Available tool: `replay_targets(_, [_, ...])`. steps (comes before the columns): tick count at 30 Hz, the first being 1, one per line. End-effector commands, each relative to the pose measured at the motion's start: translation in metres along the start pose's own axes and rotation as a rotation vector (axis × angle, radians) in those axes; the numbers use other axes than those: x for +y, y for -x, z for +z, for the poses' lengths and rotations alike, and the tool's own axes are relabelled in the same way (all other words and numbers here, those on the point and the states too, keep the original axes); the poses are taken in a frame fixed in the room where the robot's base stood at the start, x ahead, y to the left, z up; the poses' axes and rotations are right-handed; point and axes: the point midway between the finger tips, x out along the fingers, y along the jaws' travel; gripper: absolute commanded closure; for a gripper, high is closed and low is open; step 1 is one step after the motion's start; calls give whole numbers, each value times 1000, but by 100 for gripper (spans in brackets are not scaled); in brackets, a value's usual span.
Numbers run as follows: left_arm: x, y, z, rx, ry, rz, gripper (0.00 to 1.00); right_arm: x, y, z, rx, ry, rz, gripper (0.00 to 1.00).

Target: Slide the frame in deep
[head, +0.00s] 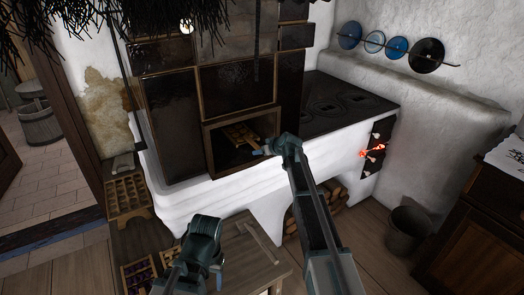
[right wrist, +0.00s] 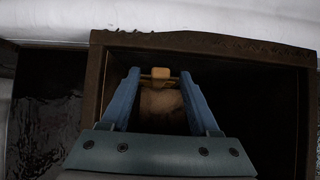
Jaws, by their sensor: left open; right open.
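The small wooden frame (head: 241,134) lies inside the dark niche of the tiled stove, partly hidden in shadow. In the right wrist view, a light wooden piece (right wrist: 161,78), apparently the frame's end, shows between and beyond the fingertips. My right gripper (head: 263,151) is at the niche's mouth. Its two blue fingers (right wrist: 160,82) are open, one on each side of that piece; contact cannot be made out. My left gripper (head: 195,272) is open, low over the front area near the bottom edge, away from the niche. Its fingers show only in part.
The niche has a wooden surround (right wrist: 210,43) close around my right gripper. A compartmented wooden tray (head: 128,193) stands at left, another tray (head: 138,275) below it. A wooden table (head: 250,262) is in front. A dark hob (head: 345,103) and bucket (head: 407,228) are at right.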

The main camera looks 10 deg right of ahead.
Motion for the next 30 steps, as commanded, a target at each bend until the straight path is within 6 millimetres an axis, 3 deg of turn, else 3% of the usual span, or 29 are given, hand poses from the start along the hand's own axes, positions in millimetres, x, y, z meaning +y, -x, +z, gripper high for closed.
replay_targets(18, [-7,73,4,0,0,0,38,-1,119,-3,1,-1,1,38])
replay_targets(22, [-8,78,5,0,1,0,38,0,130,-1,0,-1,1,38])
replay_targets(30, [-7,77,5,0,1,0,38,0,130,0,0,-1,0,38])
